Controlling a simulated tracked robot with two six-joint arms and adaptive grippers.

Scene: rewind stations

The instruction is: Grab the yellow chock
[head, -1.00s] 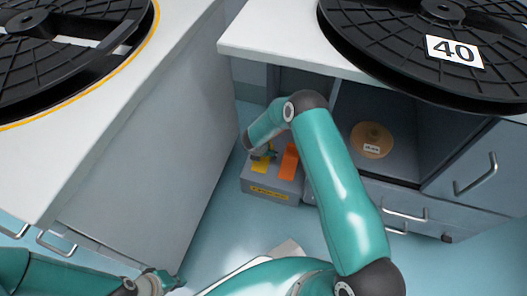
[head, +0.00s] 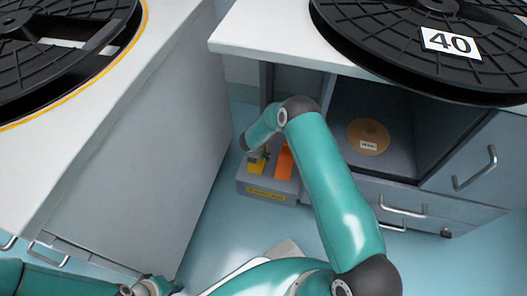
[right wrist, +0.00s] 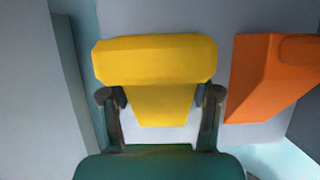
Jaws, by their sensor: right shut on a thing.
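The yellow chock (head: 257,165) sits on a grey box (head: 267,189) with a yellow label, on the floor between the cabinets. My right gripper (head: 259,154) reaches down to it from above. In the right wrist view the yellow chock (right wrist: 157,75) fills the middle, and the right gripper (right wrist: 160,98) has one finger against each side of its narrower part. The gripper is shut on it. My left gripper (head: 163,284) is low in the head view, away from the chock; its fingers are too small to read.
An orange chock (head: 284,162) stands just right of the yellow one, also large in the right wrist view (right wrist: 268,80). A cabinet side (head: 165,150) rises on the left. An open shelf holds a tan disc (head: 368,133). Black reels (head: 440,45) lie on the counters.

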